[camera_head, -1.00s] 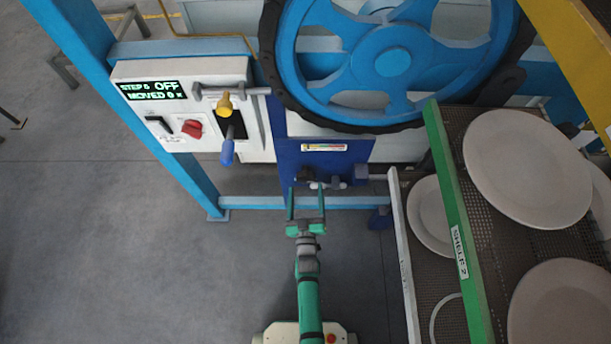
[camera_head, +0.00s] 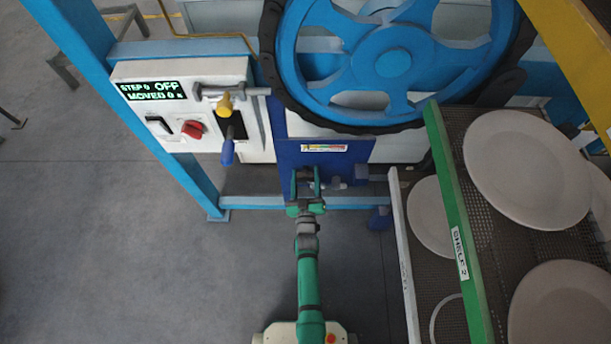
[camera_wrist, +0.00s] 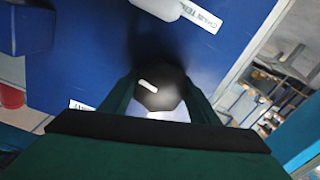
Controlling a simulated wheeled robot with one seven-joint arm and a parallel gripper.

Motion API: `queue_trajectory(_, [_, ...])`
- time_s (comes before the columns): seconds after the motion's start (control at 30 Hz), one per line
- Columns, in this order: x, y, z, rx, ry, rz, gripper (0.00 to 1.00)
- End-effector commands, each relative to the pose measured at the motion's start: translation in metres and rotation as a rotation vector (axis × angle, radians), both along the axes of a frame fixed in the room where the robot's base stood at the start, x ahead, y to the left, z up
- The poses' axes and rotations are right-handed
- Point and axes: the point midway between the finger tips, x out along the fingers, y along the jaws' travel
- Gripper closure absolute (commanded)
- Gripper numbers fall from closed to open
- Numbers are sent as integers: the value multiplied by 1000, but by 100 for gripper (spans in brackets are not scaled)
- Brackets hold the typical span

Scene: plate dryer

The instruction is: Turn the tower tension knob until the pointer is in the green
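The tower tension knob (camera_wrist: 158,92) is dark and many-sided, with a white mark on its face. It sits on the dark blue panel (camera_head: 350,157) below the big blue wheel. In the wrist view my gripper (camera_wrist: 158,105) has one green finger on each side of the knob, against its edges as far as I can see. In the head view my gripper (camera_head: 306,182) is at the lower panel and hides the knob. A gauge strip with coloured bands (camera_head: 325,148) is above it; its pointer is too small to read.
The control box (camera_head: 180,105) at left reads OFF, with a red switch (camera_head: 193,129) and a blue-ended lever (camera_head: 228,150). Racks with plates (camera_head: 525,165) stand close on the right. A pale fitting with a tag (camera_wrist: 195,12) is near the knob.

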Motion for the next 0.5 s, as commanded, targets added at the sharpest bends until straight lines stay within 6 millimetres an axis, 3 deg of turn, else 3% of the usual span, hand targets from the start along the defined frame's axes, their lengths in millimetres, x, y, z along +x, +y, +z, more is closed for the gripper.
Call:
queue_trajectory(0.27, [0,1,0,46,1,1,67])
queue_trajectory(0.5, [0,1,0,263,1,2,67])
